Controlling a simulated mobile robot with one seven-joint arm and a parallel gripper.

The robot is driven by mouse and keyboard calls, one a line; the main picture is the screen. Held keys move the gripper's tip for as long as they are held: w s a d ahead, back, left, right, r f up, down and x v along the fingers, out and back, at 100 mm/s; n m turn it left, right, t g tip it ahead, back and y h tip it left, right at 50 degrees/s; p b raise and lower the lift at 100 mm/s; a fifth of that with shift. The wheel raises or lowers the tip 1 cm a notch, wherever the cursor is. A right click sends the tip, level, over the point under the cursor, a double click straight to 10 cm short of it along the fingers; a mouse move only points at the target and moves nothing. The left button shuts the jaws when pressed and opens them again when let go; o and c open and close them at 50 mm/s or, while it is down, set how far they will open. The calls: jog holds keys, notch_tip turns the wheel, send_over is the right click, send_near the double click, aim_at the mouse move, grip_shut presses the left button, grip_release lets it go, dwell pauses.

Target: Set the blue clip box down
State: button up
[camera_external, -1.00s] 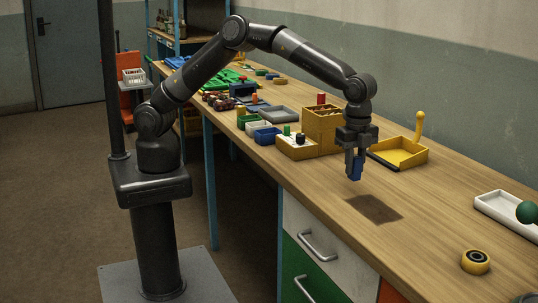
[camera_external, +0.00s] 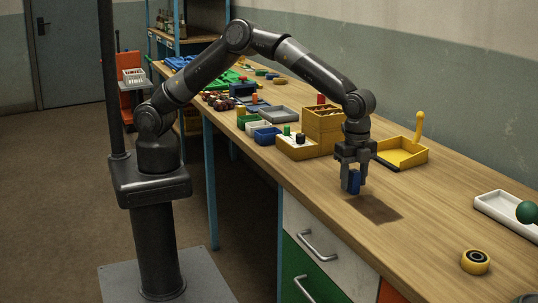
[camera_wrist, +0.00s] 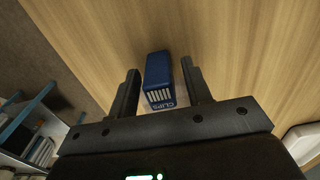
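The blue clip box (camera_external: 354,182) stands upright on the wooden bench, by the upper left corner of a dark square patch (camera_external: 378,210). In the wrist view the box (camera_wrist: 158,80) shows its "CLIPS" label and lies between the two fingers. My gripper (camera_external: 354,175) points down over it, with one finger on each side. A gap shows between each finger and the box, so my gripper (camera_wrist: 163,88) is open around it. The box's contact with the bench is partly hidden by the fingers.
A yellow tray (camera_external: 405,154) with an upright handle stands behind my gripper. A wooden organizer (camera_external: 322,128) and small bins are to the left. A white tray (camera_external: 505,213) with a green ball and a yellow ring (camera_external: 475,261) are to the right. The bench between is clear.

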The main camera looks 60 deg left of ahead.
aim_at(354, 170)
notch_tip(354, 170, up, 12)
jog(key=shift+r, duration=0.2)
dwell(0.4)
jog(key=a+r+n+t, duration=0.1)
jog(key=a+r+n, duration=0.25)
jog(key=a, duration=0.65)
jog(key=a+r+n+t, duration=0.15)
jog(key=a+r, duration=0.35)
jog(key=a, duration=0.6)
jog(key=a+r+n+t, duration=0.1)
jog(key=a+r+n, duration=0.25)
jog(key=a, duration=0.65)
jog(key=s+a+f+n+t, duration=0.1)
jog(key=s+a+n, duration=0.3)
jog(key=s+a, duration=0.5)
jog(key=s+a+f+n+t, duration=0.1)
jog(key=s+a+f+n, duration=0.3)
jog(key=s+a, duration=0.5)
jog(key=shift+s+a+n, duration=0.25)
jog(key=shift+a+n, duration=0.5)
jog(key=shift+a, duration=2)
